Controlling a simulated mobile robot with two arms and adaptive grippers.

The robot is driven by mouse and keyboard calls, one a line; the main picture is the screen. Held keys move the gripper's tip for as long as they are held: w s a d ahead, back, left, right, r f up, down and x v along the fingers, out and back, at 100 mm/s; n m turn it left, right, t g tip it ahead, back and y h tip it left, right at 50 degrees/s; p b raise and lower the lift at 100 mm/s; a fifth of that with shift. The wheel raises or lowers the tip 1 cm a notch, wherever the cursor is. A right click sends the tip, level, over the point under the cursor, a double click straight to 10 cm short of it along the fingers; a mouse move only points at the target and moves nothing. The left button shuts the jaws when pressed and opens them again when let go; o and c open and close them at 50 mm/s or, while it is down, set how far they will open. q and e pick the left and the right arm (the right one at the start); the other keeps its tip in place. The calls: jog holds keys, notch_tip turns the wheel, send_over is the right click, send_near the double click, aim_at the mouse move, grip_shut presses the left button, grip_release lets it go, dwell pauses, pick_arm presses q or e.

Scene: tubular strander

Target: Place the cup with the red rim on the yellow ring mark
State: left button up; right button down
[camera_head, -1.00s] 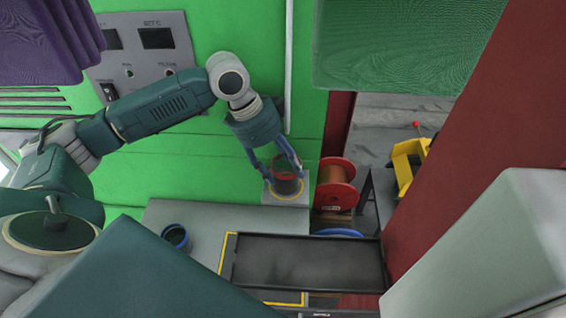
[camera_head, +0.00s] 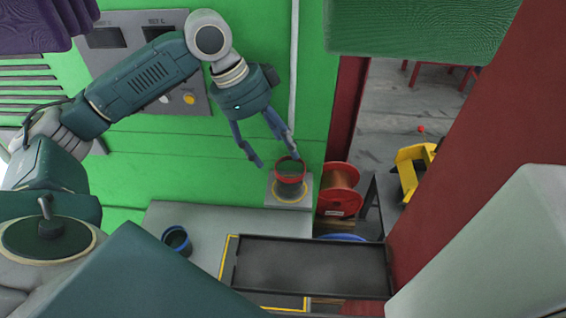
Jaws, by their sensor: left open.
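The cup with the red rim (camera_head: 290,177) stands upright on a small grey raised block (camera_head: 273,200). A yellow ring mark (camera_head: 303,196) shows around the cup's base, so the cup stands on it. My left gripper (camera_head: 271,158) is open and empty, just above and to the left of the cup; its right finger is close to the rim, and I cannot tell if it touches. My right gripper is not in view.
A cup with a blue rim (camera_head: 177,240) stands on the grey surface (camera_head: 215,222). A black tray (camera_head: 312,268) lies at the front, over a yellow outline. A red spool of copper wire (camera_head: 339,190) stands right of the block. A green wall is behind.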

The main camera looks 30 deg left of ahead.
pick_arm(q)
jog(key=shift+v, duration=2.15)
